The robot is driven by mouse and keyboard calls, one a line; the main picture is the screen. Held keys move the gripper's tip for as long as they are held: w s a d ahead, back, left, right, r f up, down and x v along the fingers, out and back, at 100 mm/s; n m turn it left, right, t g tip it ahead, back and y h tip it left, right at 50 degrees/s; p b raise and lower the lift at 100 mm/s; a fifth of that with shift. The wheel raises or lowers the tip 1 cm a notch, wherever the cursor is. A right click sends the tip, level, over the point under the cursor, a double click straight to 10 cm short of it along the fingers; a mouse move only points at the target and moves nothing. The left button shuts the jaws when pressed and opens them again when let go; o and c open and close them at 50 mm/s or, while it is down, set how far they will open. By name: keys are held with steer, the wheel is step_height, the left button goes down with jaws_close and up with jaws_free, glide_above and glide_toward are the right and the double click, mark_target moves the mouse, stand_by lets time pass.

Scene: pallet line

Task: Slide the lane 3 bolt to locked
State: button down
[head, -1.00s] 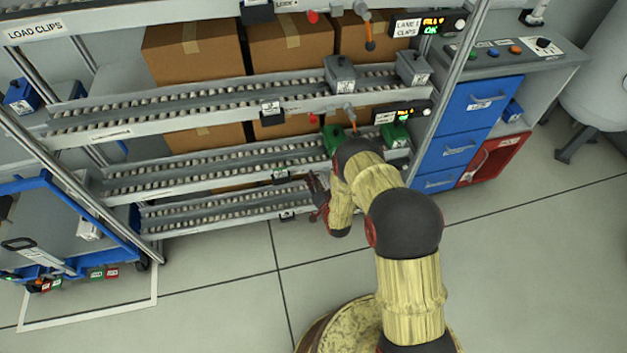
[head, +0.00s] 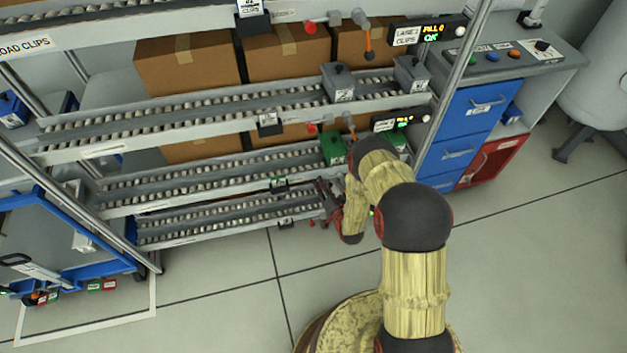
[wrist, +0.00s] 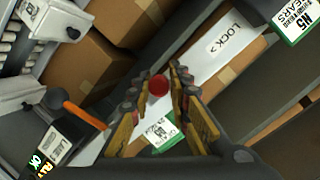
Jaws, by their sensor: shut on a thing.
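In the wrist view, the red round knob of the bolt (wrist: 158,86) sits between the two fingers of my gripper (wrist: 158,80), which is shut on it. A white strip marked "LOCK >" (wrist: 226,38) runs along the rail beyond the fingers, its arrow pointing to the upper right. In the head view, my gripper (head: 326,198) is at the front edge of the lower roller lanes, near their right end. The knob cannot be made out there, and my arm covers part of the lane end. The bolt's lane number is not readable.
Green bins (head: 334,148) stand on the lane above my gripper, and grey bins (head: 338,82) higher up. Cardboard boxes (head: 288,52) sit behind. A blue drawer cabinet (head: 466,118) stands to the right.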

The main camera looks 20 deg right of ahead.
steer(key=shift+s+d+f, duration=0.15)
steer(key=shift+d+f, duration=0.05)
steer(key=shift+d, duration=0.1)
steer(key=c, duration=2.1)
jaws_free()
steer(key=o, duration=0.4)
steer(key=shift+d+r, duration=0.15)
steer(key=v, duration=1.1)
steer(key=shift+s+r, duration=0.15)
steer(key=shift+s, duration=0.15)
